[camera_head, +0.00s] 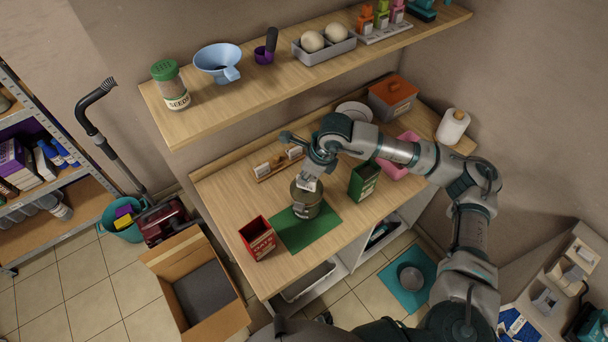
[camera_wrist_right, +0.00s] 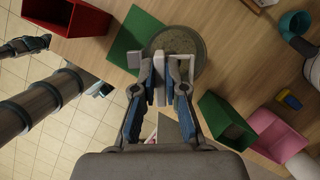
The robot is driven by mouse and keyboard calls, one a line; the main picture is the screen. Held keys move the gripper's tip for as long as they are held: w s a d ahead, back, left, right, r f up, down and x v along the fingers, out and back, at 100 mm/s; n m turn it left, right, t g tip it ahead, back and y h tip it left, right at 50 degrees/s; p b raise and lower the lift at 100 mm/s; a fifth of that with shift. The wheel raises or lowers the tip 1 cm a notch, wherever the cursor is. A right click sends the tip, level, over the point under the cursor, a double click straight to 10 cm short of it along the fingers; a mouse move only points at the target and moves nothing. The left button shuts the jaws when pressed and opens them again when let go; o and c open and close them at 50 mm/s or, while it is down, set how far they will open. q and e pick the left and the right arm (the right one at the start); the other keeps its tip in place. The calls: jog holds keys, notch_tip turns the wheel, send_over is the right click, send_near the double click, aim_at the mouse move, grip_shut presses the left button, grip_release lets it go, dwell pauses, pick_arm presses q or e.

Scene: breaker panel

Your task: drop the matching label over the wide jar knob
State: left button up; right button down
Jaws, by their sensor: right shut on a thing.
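My right gripper (camera_head: 309,178) is shut on a small white label (camera_wrist_right: 177,42), which sits between its blue-padded fingertips (camera_wrist_right: 160,84). The wide jar (camera_head: 306,200) is round and grey-olive and stands on a green mat (camera_head: 290,236). In the wrist view the label overlaps the lid of the jar (camera_wrist_right: 200,50). The fingers and label hide the jar's knob, so I cannot tell whether the label touches it. My left gripper is not clearly shown; a dark jointed part (camera_wrist_right: 25,45) at the wrist view's left edge may belong to it.
A red tin (camera_head: 257,238) stands left of the jar and a green tin (camera_head: 364,181) right of it. A pink bin (camera_head: 398,158) is farther right. A wooden rack (camera_head: 278,163) with white tags lies behind. The shelf (camera_head: 230,106) overhangs the back.

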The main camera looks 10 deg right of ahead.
jog(key=shift+a, duration=0.45)
jog(key=shift+a+b, duration=0.3)
jog(key=shift+a, duration=0.7)
jog(key=shift+d, duration=0.7)
jog(key=shift+a, duration=0.4)
jog(key=shift+a+b, duration=0.3)
jog(key=shift+a, duration=0.05)
jog(key=shift+d, duration=0.6)
jog(key=shift+d+f, duration=0.2)
jog(key=shift+a+f+b, duration=0.45)
jog(key=shift+a+b, duration=0.25)
jog(key=shift+b, duration=0.05)
pick_arm(q)
jog(key=a+f, duration=0.2)
jog(key=f, duration=0.1)
jog(key=shift+s, duration=0.15)
pick_arm(e)
jog(key=shift+r, duration=0.1)
